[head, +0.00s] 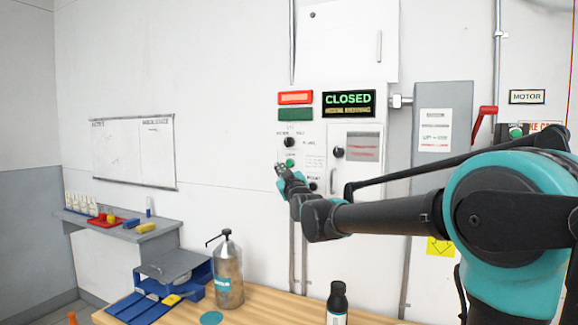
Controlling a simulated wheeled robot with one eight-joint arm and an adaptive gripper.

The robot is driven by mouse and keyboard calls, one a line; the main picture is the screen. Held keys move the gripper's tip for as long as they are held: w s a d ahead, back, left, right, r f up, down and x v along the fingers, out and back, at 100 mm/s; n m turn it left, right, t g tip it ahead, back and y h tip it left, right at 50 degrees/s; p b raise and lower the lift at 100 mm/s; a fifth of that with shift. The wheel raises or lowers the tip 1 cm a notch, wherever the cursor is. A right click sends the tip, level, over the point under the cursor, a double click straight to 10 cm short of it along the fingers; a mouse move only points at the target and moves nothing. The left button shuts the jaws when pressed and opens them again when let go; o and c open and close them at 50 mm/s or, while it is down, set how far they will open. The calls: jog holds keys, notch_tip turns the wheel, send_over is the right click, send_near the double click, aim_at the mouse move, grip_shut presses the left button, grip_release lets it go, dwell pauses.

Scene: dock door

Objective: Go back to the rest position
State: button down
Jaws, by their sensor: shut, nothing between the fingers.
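My gripper (281,170) is shut and empty at the end of my outstretched arm. In the picture it lies in front of the lower left part of a white control panel (312,142) on the wall. The panel carries black knobs (289,142) and a green button (290,163) just above the gripper tip. Whether the fingertips touch the panel, I cannot tell. My forearm hides the panel's lower right part.
A wooden bench (270,311) below holds a pump bottle (228,275), a blue bin (152,307) and a dark bottle (337,300). A grey box (441,135) and a red lever (484,119) are on the wall behind my arm.

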dwell(0.3)
jog(key=s+d+f+m+g+h, duration=0.2)
jog(key=s+d+f+g, duration=0.15)
jog(key=d+f, duration=0.45)
jog(key=s+d+f+m+g+h, duration=0.15)
jog(key=s+d+f, duration=0.25)
jog(key=f, duration=0.8)
jog(key=s+d+f+m+g+h, duration=0.2)
jog(key=s+d+f+g, duration=0.15)
jog(key=d+f, duration=0.45)
jog(key=s+d+f+m+g+h, duration=0.1)
jog(key=s+d+f+m+g, duration=0.1)
jog(key=s+f, duration=0.9)
jog(key=s+d+f+m+g+h, duration=0.2)
jog(key=s+d+f+g, duration=0.3)
jog(key=s+f, duration=0.6)
jog(key=s+d, duration=0.2)
jog(key=s, duration=0.1)
jog(key=shift+f+m, duration=0.15)
jog(key=shift+m, duration=0.2)
